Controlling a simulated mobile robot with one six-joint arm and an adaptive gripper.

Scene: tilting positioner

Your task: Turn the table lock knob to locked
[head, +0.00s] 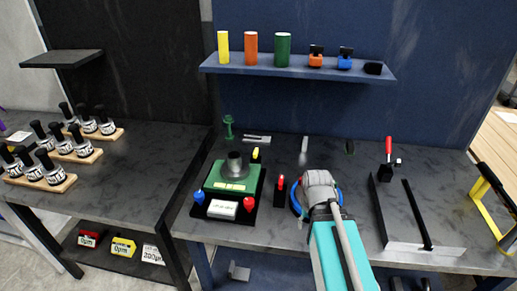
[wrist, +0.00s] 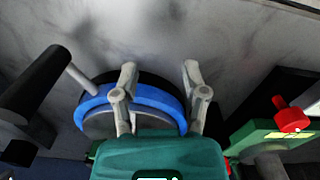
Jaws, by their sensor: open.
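The tilting positioner has a green table (head: 222,177) on a black base, with a red knob (head: 249,203) at its front right and a blue knob (head: 199,197) at its front left. I cannot read which one is the lock knob or its setting. My gripper (head: 318,182) is right of the positioner, apart from both knobs. In the wrist view my gripper (wrist: 160,75) is open, its fingers apart before a blue-rimmed disc (wrist: 150,98); contact is unclear. A red knob (wrist: 292,115) beside a green part shows at the right of that view.
A small red-topped black piece (head: 281,184) stands between positioner and gripper. A red-handled clamp (head: 389,150) and a black-railed frame (head: 382,210) are to the right. A blue shelf (head: 300,69) with cylinders hangs behind. A black cylinder (wrist: 35,85) is left of the disc.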

